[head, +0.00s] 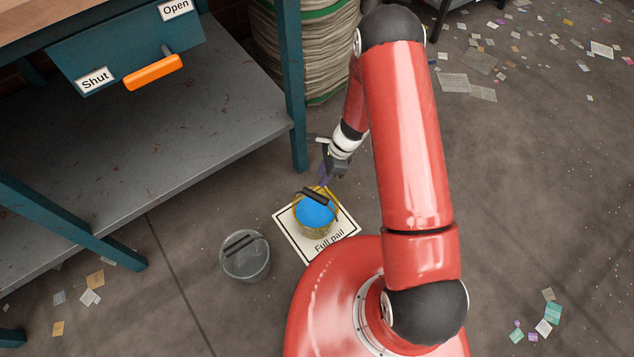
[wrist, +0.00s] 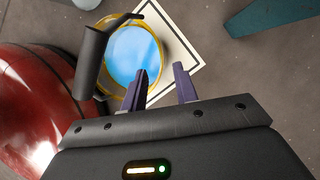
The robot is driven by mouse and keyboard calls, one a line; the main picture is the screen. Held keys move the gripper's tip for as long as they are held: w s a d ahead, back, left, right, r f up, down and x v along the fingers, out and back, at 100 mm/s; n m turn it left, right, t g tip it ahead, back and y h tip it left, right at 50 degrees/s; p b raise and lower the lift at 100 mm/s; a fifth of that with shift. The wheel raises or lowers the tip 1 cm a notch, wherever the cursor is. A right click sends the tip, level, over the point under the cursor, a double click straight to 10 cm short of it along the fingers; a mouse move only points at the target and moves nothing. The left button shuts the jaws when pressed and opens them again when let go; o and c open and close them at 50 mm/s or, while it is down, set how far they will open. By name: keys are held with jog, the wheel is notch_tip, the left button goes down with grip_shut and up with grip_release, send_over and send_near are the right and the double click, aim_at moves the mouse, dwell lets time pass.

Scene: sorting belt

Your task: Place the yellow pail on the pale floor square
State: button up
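The yellow pail (head: 313,229), holding something bright blue, stands upright on the pale floor square (head: 290,240), which has a dark border and the words "Full pail". The pail's dark handle grip (head: 315,196) lies over its top. In the wrist view the yellow pail (wrist: 107,24) is beyond my fingers, with its black grip (wrist: 90,62) to their left and the pale square (wrist: 185,50) beneath. My gripper (head: 324,178) is just behind the pail in the head view. In the wrist view my gripper (wrist: 161,85) has its fingers apart, with nothing held between them.
A grey pail (head: 246,262) stands on the floor left of the square. A stack of sacks (head: 300,50) is behind. Paper scraps litter the otherwise open floor at right.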

jog(key=w+d+r+m+t+h, duration=0.1)
jog(key=w+d+r+m+t, duration=0.15)
jog(key=w+r+m, duration=0.4)
jog(key=w+d+r+m+t, duration=0.1)
jog(key=w+r+m+t, duration=0.25)
jog(key=r, duration=0.65)
jog(key=d+r+m+t+h, duration=0.2)
jog(key=d+r+m, duration=0.2)
jog(key=r+m, duration=0.35)
jog(key=d+r+m+t+h, duration=0.2)
jog(key=d+r+m, duration=0.3)
jog(key=r, duration=0.4)
jog(key=s+d+r+m+h, duration=0.35)
jog(key=s+r+m, duration=0.7)
jog(key=m, duration=0.55)
jog(key=s+a+m+g+y, duration=0.1)
jog(key=s+a+m+y, duration=0.1)
jog(key=s+m, duration=0.6)
jog(key=s+a+m+g+y, duration=0.1)
jog(key=s+a+m+y, duration=0.1)
jog(key=s+m, duration=0.6)
jog(key=s+r, duration=0.1)
jog(key=s, duration=0.2)
jog(key=shift+s+g, duration=0.2)
jog(key=shift+g, duration=0.1)
